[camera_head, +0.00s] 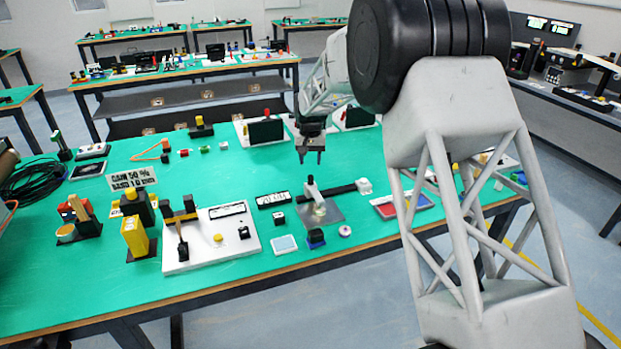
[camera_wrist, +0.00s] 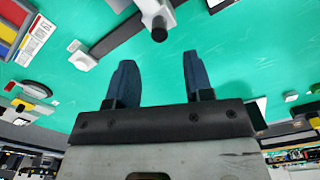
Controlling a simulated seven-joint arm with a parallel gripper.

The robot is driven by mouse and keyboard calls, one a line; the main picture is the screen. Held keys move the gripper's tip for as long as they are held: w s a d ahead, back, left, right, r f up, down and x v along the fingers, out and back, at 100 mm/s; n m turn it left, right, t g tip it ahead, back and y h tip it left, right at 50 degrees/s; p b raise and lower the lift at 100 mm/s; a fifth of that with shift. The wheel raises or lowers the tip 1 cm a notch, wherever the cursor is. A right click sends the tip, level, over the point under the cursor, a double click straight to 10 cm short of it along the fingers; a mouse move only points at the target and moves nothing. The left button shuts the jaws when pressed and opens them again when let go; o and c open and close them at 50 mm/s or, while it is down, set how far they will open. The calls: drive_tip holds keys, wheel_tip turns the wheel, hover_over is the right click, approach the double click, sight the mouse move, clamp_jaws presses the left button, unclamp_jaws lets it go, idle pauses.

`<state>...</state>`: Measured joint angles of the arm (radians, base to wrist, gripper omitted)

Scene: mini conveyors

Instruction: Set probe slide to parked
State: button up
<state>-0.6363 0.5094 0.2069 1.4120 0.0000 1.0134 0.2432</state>
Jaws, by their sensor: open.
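The probe slide is a white carriage (camera_head: 313,190) on a dark rail (camera_head: 342,189), with a grey plate (camera_head: 322,213) below it at the near side. A white block (camera_head: 364,186) stands at the rail's right end. In the wrist view, the white carriage (camera_wrist: 152,10) with its dark round tip is at the top, and the rail (camera_wrist: 118,35) runs down left to the white end block (camera_wrist: 82,57). My gripper (camera_head: 311,160) is open and empty, pointing down above and slightly behind the carriage, apart from it. Both fingers (camera_wrist: 158,62) show in the wrist view.
A black label plate (camera_head: 272,200) and small dark block lie left of the rail. A white panel with levers (camera_head: 210,236) stands further left. Black screens (camera_head: 265,131) stand behind. Green table surface is free left of my gripper.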

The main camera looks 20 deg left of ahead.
sight(311, 176)
drive_tip(key=shift+f, duration=3.9)
drive_tip(key=shift+c, duration=0.3)
clamp_jaws()
